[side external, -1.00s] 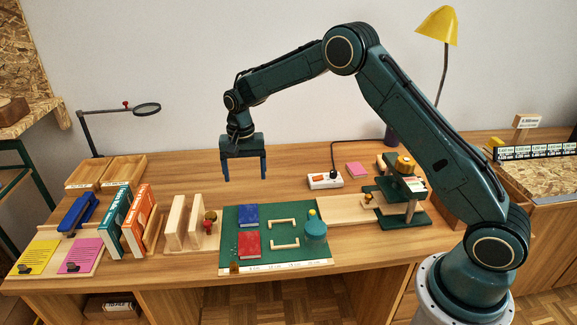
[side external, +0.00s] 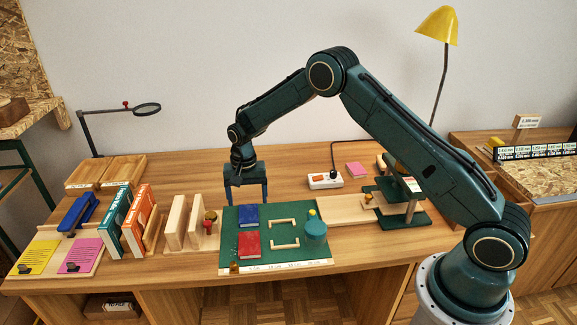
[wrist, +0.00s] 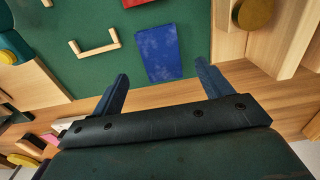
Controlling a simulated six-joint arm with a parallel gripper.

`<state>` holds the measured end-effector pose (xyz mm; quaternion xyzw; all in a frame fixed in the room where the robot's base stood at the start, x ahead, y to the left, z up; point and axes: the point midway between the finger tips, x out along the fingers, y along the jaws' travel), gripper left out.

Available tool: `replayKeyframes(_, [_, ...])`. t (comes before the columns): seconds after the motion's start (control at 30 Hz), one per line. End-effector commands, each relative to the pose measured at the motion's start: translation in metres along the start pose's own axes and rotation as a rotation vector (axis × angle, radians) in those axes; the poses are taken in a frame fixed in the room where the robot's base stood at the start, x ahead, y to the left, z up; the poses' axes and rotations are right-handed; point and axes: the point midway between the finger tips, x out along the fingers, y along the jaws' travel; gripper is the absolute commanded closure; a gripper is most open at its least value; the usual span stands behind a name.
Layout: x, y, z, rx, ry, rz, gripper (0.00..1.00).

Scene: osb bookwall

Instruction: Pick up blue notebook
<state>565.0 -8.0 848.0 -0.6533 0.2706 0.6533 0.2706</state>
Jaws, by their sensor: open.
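The blue notebook (side external: 248,215) lies flat on the green cutting mat (side external: 287,243), near its back left corner. It also shows in the wrist view (wrist: 158,52), ahead of and roughly between the two fingers. My gripper (side external: 248,200) is open and empty. It points down with its fingertips low, at the back of the blue notebook. In the wrist view my gripper (wrist: 162,85) has its fingers wide apart, and the notebook appears beyond the fingertips. Whether a finger touches anything I cannot tell.
A red notebook (side external: 249,245) lies just in front of the blue one. Two wooden handles (side external: 284,221) and a teal container (side external: 316,231) are to the right on the mat. Wooden bookends (side external: 175,222) stand to the left. A power strip (side external: 325,180) lies behind.

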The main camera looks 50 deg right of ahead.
Motion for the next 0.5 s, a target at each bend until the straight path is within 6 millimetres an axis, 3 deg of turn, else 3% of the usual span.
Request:
replayKeyframes(0.23, [0.010, 0.000, 0.000, 0.000, -0.001, 0.001, 0.22])
replayKeyframes(0.5, [0.041, -0.002, 0.000, 0.000, -0.001, 0.001, 0.22])
